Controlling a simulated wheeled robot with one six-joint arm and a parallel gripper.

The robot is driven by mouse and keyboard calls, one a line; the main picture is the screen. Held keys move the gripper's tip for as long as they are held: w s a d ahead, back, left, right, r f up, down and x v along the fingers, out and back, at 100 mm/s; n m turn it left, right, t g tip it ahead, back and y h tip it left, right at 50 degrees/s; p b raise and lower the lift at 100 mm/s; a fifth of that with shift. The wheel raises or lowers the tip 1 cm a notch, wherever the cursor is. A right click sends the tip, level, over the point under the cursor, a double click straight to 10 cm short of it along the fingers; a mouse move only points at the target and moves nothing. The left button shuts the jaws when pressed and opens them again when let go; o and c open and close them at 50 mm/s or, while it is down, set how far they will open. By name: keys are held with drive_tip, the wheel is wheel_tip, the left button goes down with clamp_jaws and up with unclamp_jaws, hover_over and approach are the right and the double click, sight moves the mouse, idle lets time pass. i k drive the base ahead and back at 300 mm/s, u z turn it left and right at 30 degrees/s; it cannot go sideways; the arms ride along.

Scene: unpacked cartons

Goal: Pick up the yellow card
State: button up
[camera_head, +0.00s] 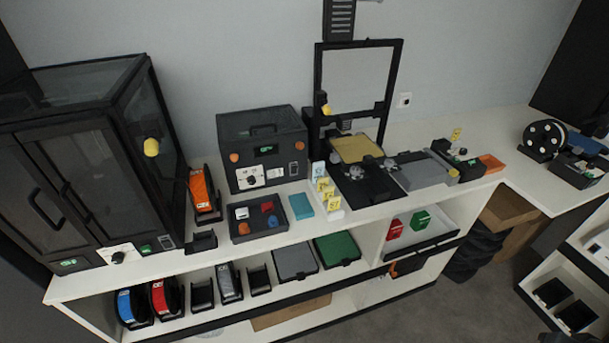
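Several small yellow cards (328,196) with dark marks stand in a row in a narrow white holder (338,214) on the bench top. A pale card (318,169) stands at the back of the same row. The cards behind the front one are partly hidden. A flat yellow plate (356,149) lies on the printer to the right of the row. My gripper is not in view.
A teal block (301,206) and a dark tray (241,226) with small coloured parts lie left of the cards. A dark box (262,135) and an open-frame printer (318,80) stand behind. A glass-door cabinet (85,150) stands at left.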

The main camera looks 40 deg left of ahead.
sight(322, 181)
drive_tip(key=u, duration=0.85)
drive_tip(key=i, duration=0.95)
drive_tip(key=u, duration=1.35)
drive_tip(key=i, duration=0.3)
drive_tip(key=u, duration=0.2)
